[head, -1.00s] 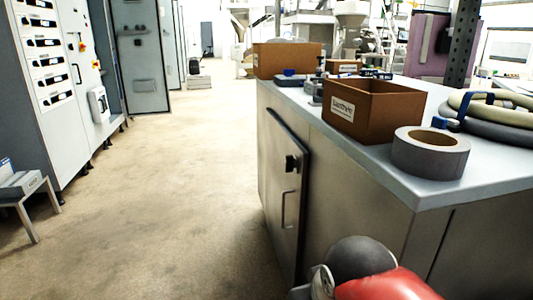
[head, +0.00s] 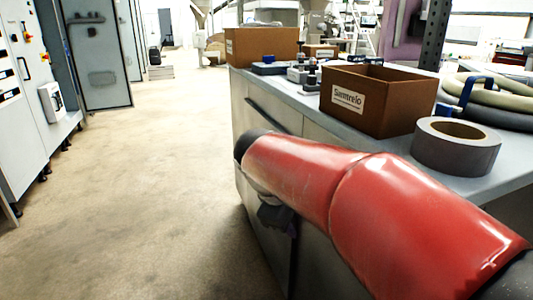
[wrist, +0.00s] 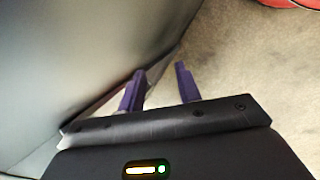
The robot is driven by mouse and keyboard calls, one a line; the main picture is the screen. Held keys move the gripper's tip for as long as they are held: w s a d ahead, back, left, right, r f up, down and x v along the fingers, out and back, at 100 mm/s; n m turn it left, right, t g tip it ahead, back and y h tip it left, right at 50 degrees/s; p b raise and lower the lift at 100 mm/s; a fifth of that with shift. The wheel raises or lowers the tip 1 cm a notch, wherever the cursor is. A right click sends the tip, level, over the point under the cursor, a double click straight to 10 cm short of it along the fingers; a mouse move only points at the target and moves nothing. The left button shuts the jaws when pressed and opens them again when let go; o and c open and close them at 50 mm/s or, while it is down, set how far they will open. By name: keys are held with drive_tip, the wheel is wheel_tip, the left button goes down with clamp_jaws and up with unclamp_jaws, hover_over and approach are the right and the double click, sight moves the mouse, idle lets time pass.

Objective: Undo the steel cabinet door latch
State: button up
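The steel cabinet door (head: 257,122) is on the cabinet's aisle side in the head view, mostly behind my red arm. Its latch is hidden there, and I cannot make it out in the wrist view. My gripper (wrist: 160,70) shows two purple fingers, apart, with nothing visible between them. The left finger is close to a grey steel surface (wrist: 70,55) and its lower edge; I cannot tell whether they touch. In the head view my gripper is a dark shape below the arm, beside the door, partly hidden.
The worktop holds a cardboard box (head: 378,98), a grey tape roll (head: 455,150), coiled hoses (head: 488,108) and another box (head: 262,47). Open floor (head: 140,190) lies left of the cabinet. Electrical cabinets (head: 30,90) stand at the far left.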

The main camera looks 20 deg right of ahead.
drive_tip(key=w+d+r+n+g+h, duration=0.2)
drive_tip(key=w+n+h, duration=0.4)
drive_tip(key=w, duration=0.8)
drive_tip(key=w+a+r+n+h, duration=0.1)
drive_tip(key=w+a+n+h, duration=0.35)
drive_tip(key=w+h, duration=0.4)
drive_tip(key=w+d+y+b, duration=0.1)
drive_tip(key=d, duration=0.5)
drive_tip(key=shift+d+r, duration=0.25)
drive_tip(key=shift+d, duration=0.05)
drive_tip(key=shift+y, duration=0.25)
clamp_jaws()
